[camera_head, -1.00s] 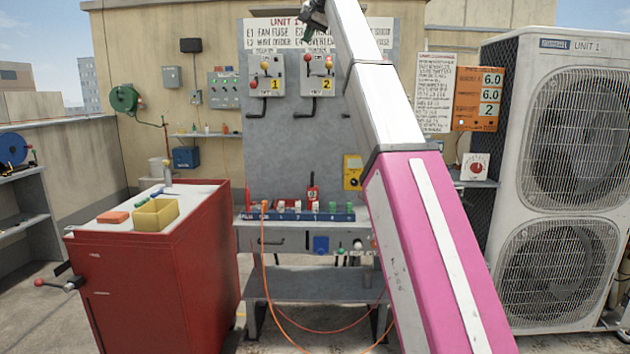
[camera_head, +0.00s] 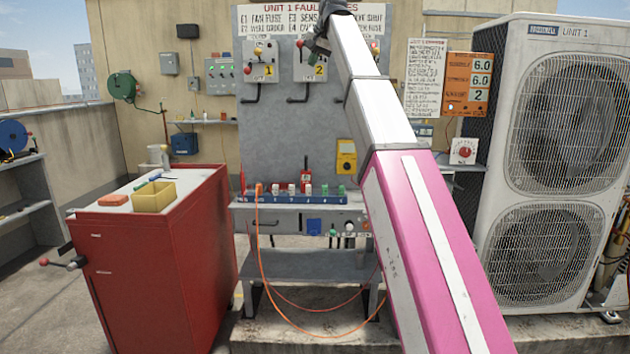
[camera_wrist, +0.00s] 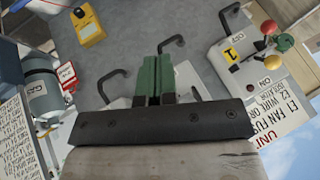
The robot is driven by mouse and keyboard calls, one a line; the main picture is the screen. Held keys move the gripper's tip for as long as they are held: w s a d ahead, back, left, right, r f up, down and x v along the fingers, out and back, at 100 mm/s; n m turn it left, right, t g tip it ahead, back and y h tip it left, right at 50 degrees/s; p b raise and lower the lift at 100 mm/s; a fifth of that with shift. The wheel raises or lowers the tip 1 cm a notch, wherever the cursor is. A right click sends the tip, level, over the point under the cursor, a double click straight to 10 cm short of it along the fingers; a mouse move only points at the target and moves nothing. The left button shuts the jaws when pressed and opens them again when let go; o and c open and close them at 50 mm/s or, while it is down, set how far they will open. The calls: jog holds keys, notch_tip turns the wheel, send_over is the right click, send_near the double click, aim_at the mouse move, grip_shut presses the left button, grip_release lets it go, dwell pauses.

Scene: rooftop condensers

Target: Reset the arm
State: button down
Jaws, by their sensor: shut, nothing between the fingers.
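My arm reaches up across the right-centre of the head view, with its pink and white links in front of the grey fault board (camera_head: 270,130). My gripper (camera_head: 314,46) is at the top of the head view, small and dark with green fingers, in front of switch box 2 (camera_head: 306,66). In the wrist view my gripper (camera_wrist: 155,75) has its green fingers together with nothing between them. Switch box 1 (camera_head: 258,58) is left of it in the head view. I cannot tell the exact gap between fingers and board.
A bench with a blue fuse strip (camera_head: 290,199) is below the board. A yellow meter (camera_head: 346,157) hangs on the board. A large condenser (camera_head: 490,150) stands at the right. An orange cable (camera_head: 262,260) hangs low.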

jog(key=s+d+f+g+h, duration=0.1)
jog(key=d+f, duration=0.2)
jog(key=f, duration=1.2)
jog(key=s+d+f+g, duration=0.1)
jog(key=d+f, duration=0.2)
jog(key=f, duration=1.2)
jog(key=s+d+f+h, duration=0.1)
jog(key=d+f, duration=0.2)
jog(key=f, duration=1.2)
jog(key=s+d+f+g, duration=0.1)
jog(key=s+d+f, duration=0.2)
jog(key=s+f, duration=0.6)
jog(key=s+d+f+g+h, duration=0.1)
jog(key=s+d+f, duration=0.3)
jog(key=s+f, duration=0.5)
jog(key=s+d+f+n+g+h, duration=0.1)
jog(key=s+d+f, duration=0.2)
jog(key=s+f, duration=0.7)
notch_tip(320, 180, down, 7)
jog(key=shift+d+r+g, duration=0.15)
jog(key=shift+d+g, duration=0.15)
jog(key=shift+g, duration=0.1)
